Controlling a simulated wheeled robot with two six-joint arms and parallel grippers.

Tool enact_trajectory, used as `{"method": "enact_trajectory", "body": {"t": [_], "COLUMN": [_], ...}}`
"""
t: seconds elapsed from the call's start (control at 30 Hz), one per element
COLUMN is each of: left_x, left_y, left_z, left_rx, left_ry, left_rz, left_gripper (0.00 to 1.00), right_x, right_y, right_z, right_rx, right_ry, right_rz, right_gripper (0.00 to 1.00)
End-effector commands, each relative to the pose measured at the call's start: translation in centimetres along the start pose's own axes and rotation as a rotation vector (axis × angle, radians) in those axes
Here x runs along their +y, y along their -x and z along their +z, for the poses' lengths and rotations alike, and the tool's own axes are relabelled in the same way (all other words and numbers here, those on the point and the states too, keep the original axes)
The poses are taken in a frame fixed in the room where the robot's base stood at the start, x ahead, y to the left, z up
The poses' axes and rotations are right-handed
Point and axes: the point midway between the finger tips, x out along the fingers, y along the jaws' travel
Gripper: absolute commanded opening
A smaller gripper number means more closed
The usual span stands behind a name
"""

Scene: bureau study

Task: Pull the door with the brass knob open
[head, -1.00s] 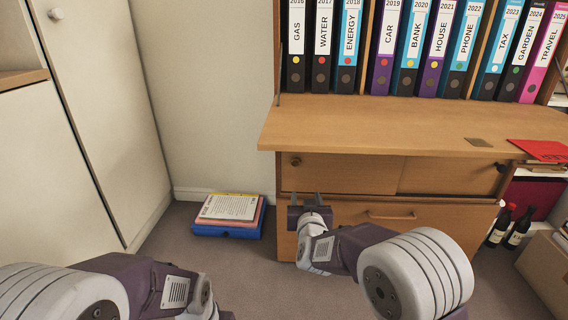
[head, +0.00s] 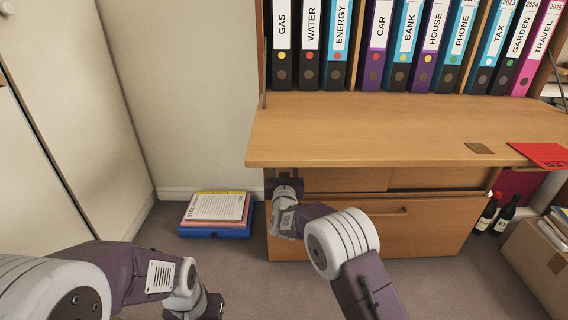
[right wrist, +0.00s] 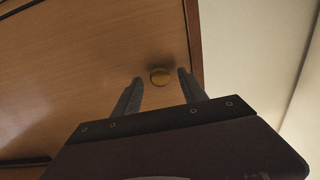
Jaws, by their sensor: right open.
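The brass knob (right wrist: 160,77) shows in the right wrist view on a wooden door (right wrist: 85,65), near the door's edge. In the head view this door (head: 345,181) is the left panel under the desk's overhanging top, closed, and its knob is hidden. My right gripper (head: 284,184) is at the left end of that panel, just under the top's edge. Its jaws are open, with one finger on each side of the knob in the right wrist view; contact is not visible. My left gripper (head: 208,306) is low at the lower left, its fingers not clearly seen.
The wooden desk top (head: 380,130) juts out above the door. A wide drawer (head: 400,230) lies below it. Bottles (head: 487,212) and a carton (head: 540,262) stand at right.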

Motion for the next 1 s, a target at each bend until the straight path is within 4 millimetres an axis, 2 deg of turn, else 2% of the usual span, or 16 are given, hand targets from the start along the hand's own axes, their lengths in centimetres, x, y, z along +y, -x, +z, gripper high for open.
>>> {"method": "enact_trajectory", "body": {"t": [0.03,0.33,0.5,0.53,1.0], "left_x": [-0.01,-0.01,-0.01,-0.01,-0.01], "left_y": [-0.59,-0.54,-0.53,-0.53,-0.53], "left_z": [0.05,0.02,0.02,0.02,0.02], "left_rx": [0.000,0.001,0.001,0.001,0.001], "left_ry": [0.000,0.000,0.000,0.000,0.000], "left_rz": [0.000,0.000,0.000,0.000,0.000], "left_gripper": [0.36,0.36,0.36,0.36,0.36], "right_x": [0.01,-0.01,-0.01,-0.02,-0.02], "right_y": [-0.34,-0.63,-0.62,-0.61,-0.60], "right_z": [0.37,0.09,0.09,0.09,0.09], "right_rx": [0.001,0.000,0.000,0.000,-0.001], "right_ry": [-0.001,0.000,0.000,0.000,0.000], "right_rz": [0.000,-0.001,-0.001,-0.001,-0.001], "right_gripper": [0.50,0.50,0.03,0.00,0.00]}}
